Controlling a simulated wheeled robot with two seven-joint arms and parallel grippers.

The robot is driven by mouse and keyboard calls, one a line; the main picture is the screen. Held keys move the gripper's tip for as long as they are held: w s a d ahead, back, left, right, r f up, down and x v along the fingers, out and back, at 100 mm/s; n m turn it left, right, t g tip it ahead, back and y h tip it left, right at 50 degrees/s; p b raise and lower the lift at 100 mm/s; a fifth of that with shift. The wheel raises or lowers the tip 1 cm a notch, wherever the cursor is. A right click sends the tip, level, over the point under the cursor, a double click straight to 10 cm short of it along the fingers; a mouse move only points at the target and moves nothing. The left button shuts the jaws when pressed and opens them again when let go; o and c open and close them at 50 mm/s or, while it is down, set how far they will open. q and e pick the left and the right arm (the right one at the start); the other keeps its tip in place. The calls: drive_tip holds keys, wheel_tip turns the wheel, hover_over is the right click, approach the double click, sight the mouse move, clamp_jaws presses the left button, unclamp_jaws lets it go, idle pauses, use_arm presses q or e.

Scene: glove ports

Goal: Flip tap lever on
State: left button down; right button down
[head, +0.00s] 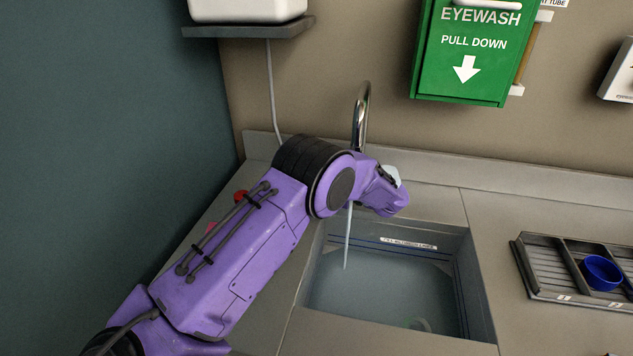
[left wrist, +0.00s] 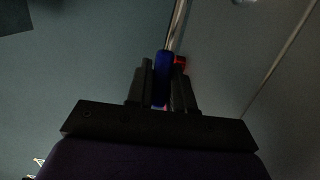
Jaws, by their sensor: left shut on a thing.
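The tap's chrome spout (head: 361,110) rises behind my left arm in the head view. A thin pale stream, which looks like water (head: 348,240), falls below it into the sink (head: 465,270). In the left wrist view my left gripper (left wrist: 164,72) is shut on a blue piece (left wrist: 161,78), seemingly the tap lever, with its fingers on either side. A red piece (left wrist: 180,63) sits just beside it, and a shiny metal tube (left wrist: 178,25) runs up behind. In the head view my arm hides the gripper and the lever. My right gripper is not in view.
A red knob (head: 240,196) shows beside my left arm. A grey tray (head: 545,283) with a blue cup (head: 601,272) lies right of the sink. A green eyewash box (head: 468,50) and a shelf (head: 250,28) are on the wall. The counter between sink and tray is clear.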

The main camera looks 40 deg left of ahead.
use_arm(q)
drive_tip(key=c, duration=1.1)
unclamp_jaws()
drive_tip(key=b+v, duration=0.3)
drive_tip(key=v, duration=0.7)
drive_tip(key=shift+w+d, duration=0.1)
drive_tip(key=shift+d, duration=0.15)
